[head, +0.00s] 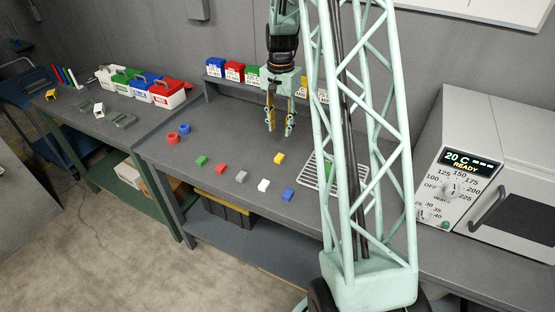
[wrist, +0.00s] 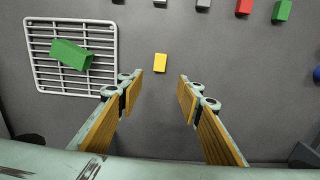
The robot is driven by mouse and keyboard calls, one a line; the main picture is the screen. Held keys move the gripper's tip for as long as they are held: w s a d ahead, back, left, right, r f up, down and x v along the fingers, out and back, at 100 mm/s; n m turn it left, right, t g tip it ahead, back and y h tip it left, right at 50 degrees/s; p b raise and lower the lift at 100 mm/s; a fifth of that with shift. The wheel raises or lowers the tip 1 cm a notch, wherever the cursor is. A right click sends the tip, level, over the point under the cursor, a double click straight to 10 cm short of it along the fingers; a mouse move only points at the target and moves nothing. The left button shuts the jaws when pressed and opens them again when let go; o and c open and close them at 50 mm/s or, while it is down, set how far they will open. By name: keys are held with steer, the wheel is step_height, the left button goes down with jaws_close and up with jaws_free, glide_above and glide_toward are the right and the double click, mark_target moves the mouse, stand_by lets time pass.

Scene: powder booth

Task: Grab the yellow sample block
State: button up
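The yellow sample block (head: 279,158) lies on the grey bench, left of the white wire rack. In the wrist view the yellow block (wrist: 160,62) lies just beyond and between my fingertips. My gripper (head: 279,132) points down above the bench, behind the block in the head view. In the wrist view my gripper (wrist: 160,80) is open, with its wood-coloured finger pads wide apart and nothing between them. The block is apart from both fingers.
A white rack (wrist: 48,75) holds a green block (wrist: 71,54). Green (head: 202,161), red (head: 220,168), grey (head: 241,176), white (head: 263,185) and blue (head: 287,195) blocks lie in a row. My lattice column hides part of the bench. An oven (head: 470,180) stands right.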

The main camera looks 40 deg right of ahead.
steer(key=shift+f, duration=0.1)
stand_by(0.3)
glide_above(280, 156)
steer(key=shift+w+d+f, duration=0.1)
steer(key=shift+f, duration=2)
steer(key=shift+w+d+f, duration=0.1)
steer(key=shift+f, duration=2)
steer(key=shift+s+a+f, duration=0.1)
steer(key=shift+a+f, duration=0.05)
steer(key=shift+f, duration=0.7)
steer(key=shift+s+a+f, duration=0.1)
steer(key=shift+f, duration=1.65)
steer(key=shift+c, duration=0.5)
steer(key=c, duration=0.8)
